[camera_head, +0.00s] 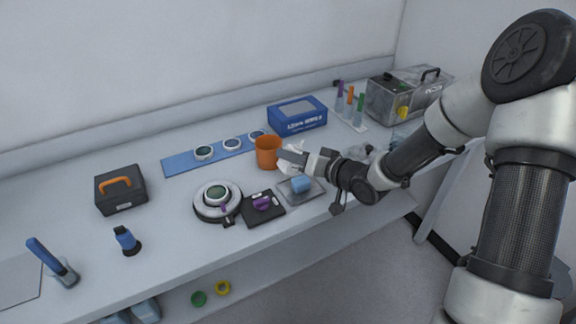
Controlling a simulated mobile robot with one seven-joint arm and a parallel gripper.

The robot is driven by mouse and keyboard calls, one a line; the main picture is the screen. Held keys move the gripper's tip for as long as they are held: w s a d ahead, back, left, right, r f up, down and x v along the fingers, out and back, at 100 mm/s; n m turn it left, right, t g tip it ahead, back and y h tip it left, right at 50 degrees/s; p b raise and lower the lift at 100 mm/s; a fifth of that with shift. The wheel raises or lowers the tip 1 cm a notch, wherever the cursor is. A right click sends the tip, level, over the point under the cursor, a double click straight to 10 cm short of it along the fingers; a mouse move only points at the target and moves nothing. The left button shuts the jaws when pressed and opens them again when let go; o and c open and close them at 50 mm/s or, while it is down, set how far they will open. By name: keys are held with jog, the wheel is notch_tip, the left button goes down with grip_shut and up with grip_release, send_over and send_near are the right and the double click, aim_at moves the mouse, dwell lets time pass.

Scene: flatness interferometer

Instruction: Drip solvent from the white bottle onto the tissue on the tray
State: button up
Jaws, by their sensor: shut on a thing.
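My gripper (291,156) is in the middle of the bench, right of the orange cup, shut on the white bottle (293,146). Only part of the bottle shows behind the fingers, so its tilt and nozzle cannot be made out. The small grey tray (315,190) lies on the bench just below the gripper in the picture. A light blue folded piece, which looks like the tissue (302,184), lies on it. The gripper and bottle appear above and behind the tray. No drops can be seen.
An orange cup (267,152) stands close left of the gripper. A black pad (264,216) with a purple item and a round white instrument (218,201) lie left of the tray. A blue box (297,115) stands behind. The bench's front edge is close to the tray.

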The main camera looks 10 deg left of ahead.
aim_at(302, 142)
jog(key=n+b, duration=0.1)
jog(key=d+r+n+h+b, duration=0.1)
jog(key=b, duration=0.1)
jog(key=w+r+n+t+h+b, duration=0.1)
jog(key=b, duration=0.1)
jog(key=shift+d, duration=0.25)
jog(key=shift+w+d+r+n+t+h+b, duration=0.2)
jog(key=shift+r+n+b, duration=0.2)
jog(key=shift+r+b, duration=0.15)
jog(key=shift+w+d+r+n+t+h+b, duration=0.1)
jog(key=shift+d+r+n+h+b, duration=0.1)
jog(key=shift+r+n+b, duration=0.3)
jog(key=shift+a+f, duration=0.1)
jog(key=shift+f, duration=0.05)
